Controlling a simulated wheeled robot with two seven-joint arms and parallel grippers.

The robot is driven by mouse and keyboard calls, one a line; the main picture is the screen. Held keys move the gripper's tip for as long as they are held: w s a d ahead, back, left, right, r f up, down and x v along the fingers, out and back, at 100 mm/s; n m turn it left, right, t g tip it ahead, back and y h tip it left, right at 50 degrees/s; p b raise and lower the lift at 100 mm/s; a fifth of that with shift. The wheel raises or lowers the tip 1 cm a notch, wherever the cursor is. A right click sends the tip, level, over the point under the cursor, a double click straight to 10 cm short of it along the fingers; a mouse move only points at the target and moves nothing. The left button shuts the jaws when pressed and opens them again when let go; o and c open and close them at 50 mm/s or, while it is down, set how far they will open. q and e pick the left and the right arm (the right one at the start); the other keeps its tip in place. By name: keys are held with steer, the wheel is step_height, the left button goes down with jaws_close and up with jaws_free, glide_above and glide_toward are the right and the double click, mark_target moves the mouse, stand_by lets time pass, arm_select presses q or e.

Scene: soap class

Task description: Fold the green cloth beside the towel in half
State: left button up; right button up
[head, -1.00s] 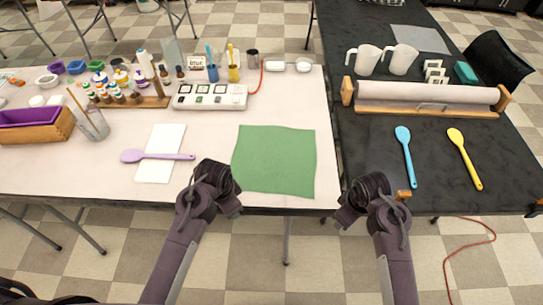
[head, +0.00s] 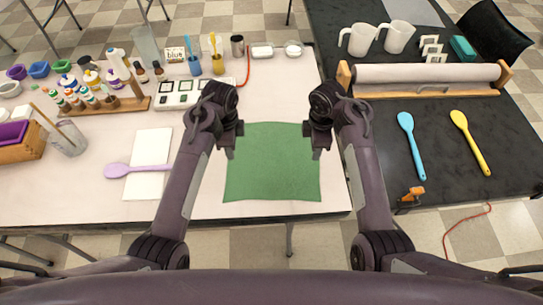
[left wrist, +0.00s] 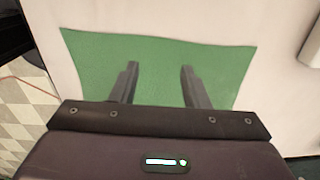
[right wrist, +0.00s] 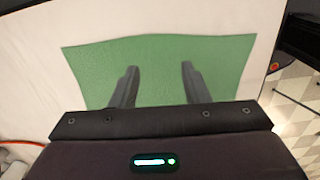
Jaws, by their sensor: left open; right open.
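The green cloth (head: 272,170) lies flat and unfolded on the white table, near its front edge. My left gripper (head: 232,150) is open and empty over the cloth's far left corner. My right gripper (head: 314,150) is open and empty over its far right corner. The cloth also shows in the left wrist view (left wrist: 155,65) and in the right wrist view (right wrist: 155,65), below open fingers, with nothing between them. A white towel (head: 150,148) lies to the left with a lilac spoon (head: 135,171) across it.
The black table (head: 385,150) adjoins on the right, with a blue spoon (head: 411,145), a yellow spoon (head: 470,142) and a paper roll (head: 425,76). A white switch box (head: 180,93), bottles and cups stand behind my left gripper.

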mark_target(311, 160)
arm_select(q)
steer(key=f, duration=0.5)
steer(key=shift+w+a, duration=0.15)
steer(key=shift+w, duration=0.2)
arm_select(e)
steer(key=f, duration=0.5)
steer(key=shift+w+a, duration=0.1)
steer(key=shift+w, duration=0.2)
arm_select(q)
steer(key=shift+f, duration=0.1)
steer(key=shift+s, duration=0.15)
arm_select(e)
steer(key=shift+s, duration=0.15)
steer(key=shift+f, duration=0.15)
arm_select(q)
steer(key=shift+f, duration=0.3)
arm_select(e)
steer(key=shift+f, duration=0.2)
arm_select(q)
steer(key=shift+r, duration=0.15)
steer(key=shift+c, duration=0.5)
arm_select(e)
steer(key=shift+r, duration=0.15)
steer(key=shift+c, duration=0.5)
arm_select(q)
jaws_close()
arm_select(e)
jaws_close()
